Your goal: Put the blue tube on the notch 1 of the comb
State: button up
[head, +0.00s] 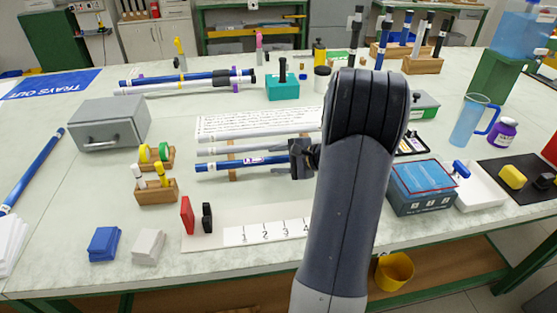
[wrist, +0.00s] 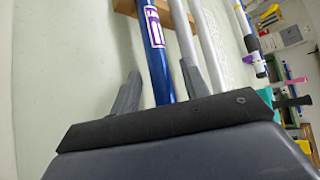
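The blue tube (head: 240,164) has a white and purple label and lies nearly level, nearest the front in a row with two grey tubes, on a wooden support (head: 232,173). My gripper (head: 303,158) is at the tube's right end. In the wrist view the blue tube (wrist: 155,45) runs between my two open fingers (wrist: 160,75), with a gap on each side. A strip numbered 1 to 4 (head: 265,233) lies near the front edge. No notches of the comb are clearly visible, and my arm hides the area right of the 4.
Two grey tubes (head: 222,151) lie just behind the blue one; one passes close beside my right finger in the wrist view. A red block (head: 187,215) and a black block (head: 207,217) stand left of the numbers. Small wooden holders (head: 157,193) stand left.

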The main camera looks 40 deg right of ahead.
jog(key=shift+r, duration=0.15)
jog(key=shift+s+d+r, duration=0.15)
jog(key=shift+s, duration=0.05)
jog(key=v, duration=1.1)
jog(key=shift+s+p, duration=0.2)
jog(key=shift+p, duration=0.1)
jog(key=shift+r, duration=0.1)
jog(key=x, duration=0.8)
jog(key=b+x, duration=0.1)
jog(key=x, duration=0.3)
jog(key=shift+w+f, duration=0.1)
jog(key=shift+f, duration=0.35)
notch_tip(320, 180, up, 3)
jog(key=shift+d+p, duration=0.1)
jog(key=shift+p, duration=0.4)
jog(key=shift+r, duration=0.75)
